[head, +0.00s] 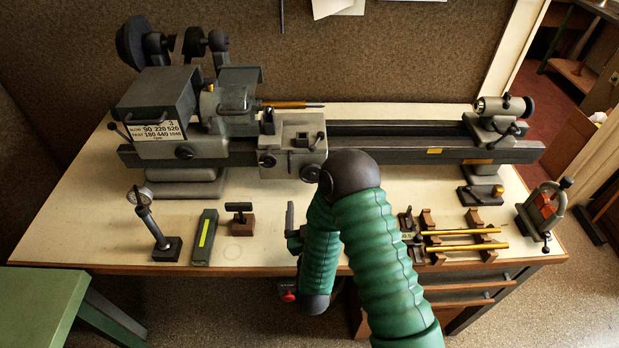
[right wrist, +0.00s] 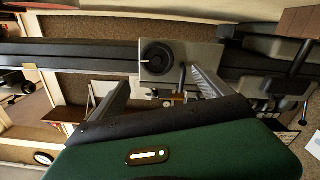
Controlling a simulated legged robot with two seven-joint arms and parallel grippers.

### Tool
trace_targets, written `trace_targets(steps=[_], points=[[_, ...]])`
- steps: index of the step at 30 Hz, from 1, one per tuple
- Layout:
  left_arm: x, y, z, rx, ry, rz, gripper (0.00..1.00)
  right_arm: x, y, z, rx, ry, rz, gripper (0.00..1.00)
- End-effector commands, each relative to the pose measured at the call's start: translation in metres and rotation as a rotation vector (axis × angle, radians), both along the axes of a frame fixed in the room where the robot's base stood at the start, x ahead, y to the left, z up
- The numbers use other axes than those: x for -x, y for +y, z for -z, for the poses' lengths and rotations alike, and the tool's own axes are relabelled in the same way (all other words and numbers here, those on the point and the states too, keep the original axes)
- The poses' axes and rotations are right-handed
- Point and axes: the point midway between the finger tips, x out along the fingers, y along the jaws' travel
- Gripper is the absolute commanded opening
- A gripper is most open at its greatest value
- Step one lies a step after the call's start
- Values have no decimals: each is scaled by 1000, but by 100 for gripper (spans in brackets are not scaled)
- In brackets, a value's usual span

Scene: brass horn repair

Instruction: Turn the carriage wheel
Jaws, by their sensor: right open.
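The carriage (head: 287,148) sits on the lathe bed, left of its middle. Its wheel, a dark disc (head: 311,173), is on the carriage's front face, just left of my green right arm in the head view. In the right wrist view the wheel (right wrist: 157,57) is a black disc with a pale mark at its left, on a light grey plate. My right gripper (right wrist: 160,84) is open and empty. The wheel shows above the gap between its fingers, apart from them. In the head view this gripper (head: 291,222) is low, near the bench's front edge. My left gripper is out of view.
The headstock (head: 160,105) is left and the tailstock (head: 497,118) right. A dial gauge stand (head: 154,225), a dark green box (head: 205,238) and a small brown block tool (head: 240,218) lie front left. Brass rods (head: 465,247) on wooden rests and a small clamp (head: 541,208) are front right.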

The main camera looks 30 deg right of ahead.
Motion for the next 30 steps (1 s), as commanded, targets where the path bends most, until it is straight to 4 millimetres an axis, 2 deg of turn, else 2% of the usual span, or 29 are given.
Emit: trace_targets(steps=[6, 12, 16, 22, 23, 30], points=[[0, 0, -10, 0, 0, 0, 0, -46, -31, -4, 2, -3, 4, 90], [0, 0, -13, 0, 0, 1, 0, -77, -48, -1, 1, 0, 1, 90], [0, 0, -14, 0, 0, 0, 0, -84, -52, -1, 2, 1, 0, 90], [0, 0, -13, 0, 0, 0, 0, -83, -52, -1, 1, 1, 0, 90], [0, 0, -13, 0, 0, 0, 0, -83, -52, -1, 1, 1, 0, 88], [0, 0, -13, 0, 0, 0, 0, -83, -52, 0, 0, 1, 0, 57]])
